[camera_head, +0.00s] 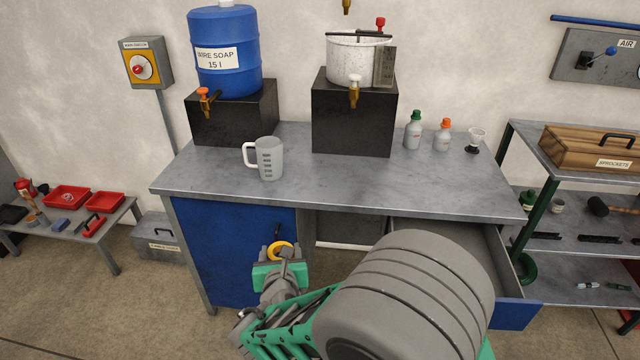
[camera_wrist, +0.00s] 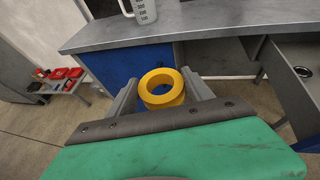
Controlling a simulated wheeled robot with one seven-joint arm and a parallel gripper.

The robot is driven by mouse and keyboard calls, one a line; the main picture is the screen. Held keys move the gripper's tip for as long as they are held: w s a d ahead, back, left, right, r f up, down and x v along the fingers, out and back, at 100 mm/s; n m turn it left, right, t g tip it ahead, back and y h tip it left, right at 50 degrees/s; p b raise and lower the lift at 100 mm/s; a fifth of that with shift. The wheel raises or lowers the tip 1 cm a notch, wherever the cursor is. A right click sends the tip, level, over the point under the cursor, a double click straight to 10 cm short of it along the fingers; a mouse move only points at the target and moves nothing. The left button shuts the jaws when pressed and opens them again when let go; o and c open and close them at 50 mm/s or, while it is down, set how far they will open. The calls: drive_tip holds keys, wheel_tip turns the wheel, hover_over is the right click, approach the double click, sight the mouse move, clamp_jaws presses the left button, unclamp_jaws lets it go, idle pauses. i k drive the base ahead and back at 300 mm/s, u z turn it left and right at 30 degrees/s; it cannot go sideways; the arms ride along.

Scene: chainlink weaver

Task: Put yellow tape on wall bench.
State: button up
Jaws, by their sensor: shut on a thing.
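The yellow tape (camera_wrist: 160,87) is a thick yellow ring held between the two fingers of my gripper (camera_wrist: 160,92) in the wrist view. In the head view the tape (camera_head: 281,249) shows at the tip of my gripper (camera_head: 282,258), in front of the blue cabinet and below the bench top. My gripper is shut on the tape. The grey wall bench (camera_head: 330,185) has a flat metal top, and its front edge also shows in the wrist view (camera_wrist: 190,32). The bench is beyond the tape.
A measuring jug (camera_head: 270,160) stands on the bench's left part. Behind it are a blue soap drum (camera_head: 225,70) and a steel pot (camera_head: 355,60) on black stands. Small bottles (camera_head: 413,132) stand at the right. The bench's front middle is clear. A drawer (camera_head: 515,312) is pulled out below.

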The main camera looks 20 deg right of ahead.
sight(449, 186)
drive_tip(key=u, duration=3.05)
drive_tip(key=k, duration=2.9)
drive_tip(key=z, duration=0.2)
